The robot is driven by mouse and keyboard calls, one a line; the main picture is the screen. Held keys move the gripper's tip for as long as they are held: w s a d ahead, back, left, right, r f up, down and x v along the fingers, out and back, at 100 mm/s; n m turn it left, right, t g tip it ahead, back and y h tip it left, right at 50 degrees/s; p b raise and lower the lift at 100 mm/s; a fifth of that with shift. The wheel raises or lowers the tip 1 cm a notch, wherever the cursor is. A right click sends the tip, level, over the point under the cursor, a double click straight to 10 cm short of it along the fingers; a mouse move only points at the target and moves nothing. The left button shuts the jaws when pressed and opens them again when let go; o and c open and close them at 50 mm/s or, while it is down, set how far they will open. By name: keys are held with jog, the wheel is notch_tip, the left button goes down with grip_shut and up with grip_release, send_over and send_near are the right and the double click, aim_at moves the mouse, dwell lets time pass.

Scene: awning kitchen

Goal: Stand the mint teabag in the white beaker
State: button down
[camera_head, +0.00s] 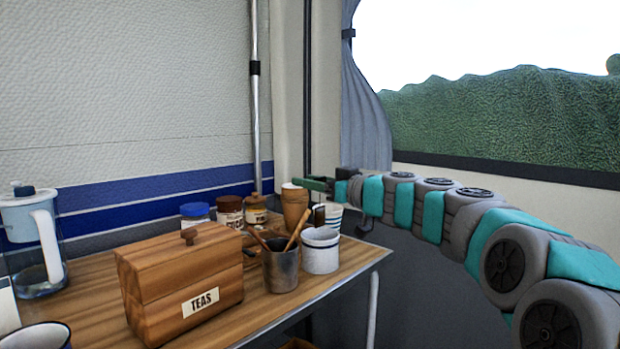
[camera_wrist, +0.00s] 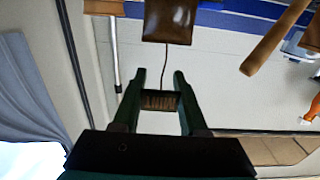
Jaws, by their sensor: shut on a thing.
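My gripper (camera_head: 314,184) is raised above the far right end of the table, with its green fingers pointing left. In the wrist view the fingers (camera_wrist: 159,78) are shut on a small brown tag. A thin string runs from the tag to a dark brown teabag (camera_wrist: 170,20). The bag hangs freely below my gripper and shows as a small dark shape (camera_head: 319,215) in the head view. Its mint marking cannot be read. A white beaker (camera_head: 320,254) with a dark rim stands upright below. A white cup with blue stripes (camera_head: 335,214) stands behind it, partly hidden.
A metal mug (camera_head: 281,270) with wooden utensils stands left of the white beaker. A wooden box marked TEAS (camera_head: 180,290) fills the middle of the table. Lidded jars (camera_head: 230,212) and a brown tapered stack (camera_head: 294,207) stand behind. A clear jug (camera_head: 33,245) is far left.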

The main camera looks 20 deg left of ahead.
aim_at(318, 209)
jog(key=shift+f+b, duration=2.95)
jog(key=shift+b, duration=0.9)
jog(key=shift+c, duration=1.8)
grip_release()
jog(key=shift+b+v, duration=0.55)
jog(key=shift+v, duration=3.35)
